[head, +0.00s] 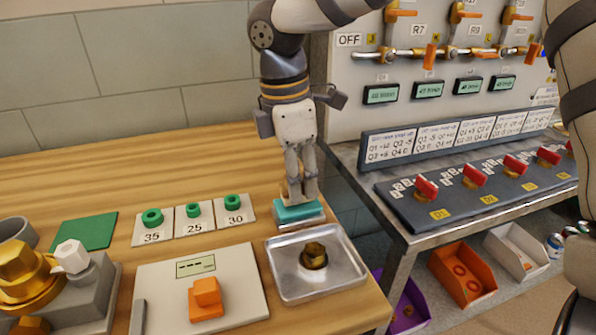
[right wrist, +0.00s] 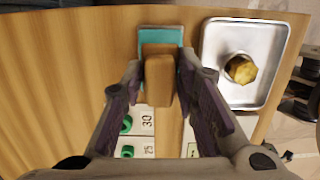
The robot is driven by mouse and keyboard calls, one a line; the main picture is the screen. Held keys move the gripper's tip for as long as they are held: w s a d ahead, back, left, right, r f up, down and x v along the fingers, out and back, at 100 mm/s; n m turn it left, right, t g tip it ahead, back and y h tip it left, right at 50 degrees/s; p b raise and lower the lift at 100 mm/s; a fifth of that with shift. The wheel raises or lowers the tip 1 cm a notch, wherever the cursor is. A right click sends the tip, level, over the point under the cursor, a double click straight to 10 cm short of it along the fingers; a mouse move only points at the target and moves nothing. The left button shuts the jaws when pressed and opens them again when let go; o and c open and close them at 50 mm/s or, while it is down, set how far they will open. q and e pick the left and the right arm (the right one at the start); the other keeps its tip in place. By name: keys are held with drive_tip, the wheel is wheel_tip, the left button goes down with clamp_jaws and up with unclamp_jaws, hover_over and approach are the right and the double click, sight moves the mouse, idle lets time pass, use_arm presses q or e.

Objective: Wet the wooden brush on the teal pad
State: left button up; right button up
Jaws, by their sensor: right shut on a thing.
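The wooden brush (right wrist: 159,81) is between the fingers of my right gripper (right wrist: 160,80), which is shut on it. In the head view my right gripper (head: 300,190) points down over the teal pad (head: 299,213). The brush's lower end is at the pad, and I cannot tell for sure whether it touches. The pad also shows in the right wrist view (right wrist: 160,34), partly hidden by the brush. My left gripper is not in view.
A metal tray (head: 345,275) with a brass fitting (head: 314,255) stands just in front of the pad. Cards with green rings (head: 194,215) lie to its left. A scale with an orange block (head: 206,298) is nearer. A grey metal bench (head: 400,235) with red-handled valves is at right.

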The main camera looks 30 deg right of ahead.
sight(301, 174)
drive_tip(key=shift+f, duration=1)
idle(1.5)
drive_tip(key=shift+r, duration=3.6)
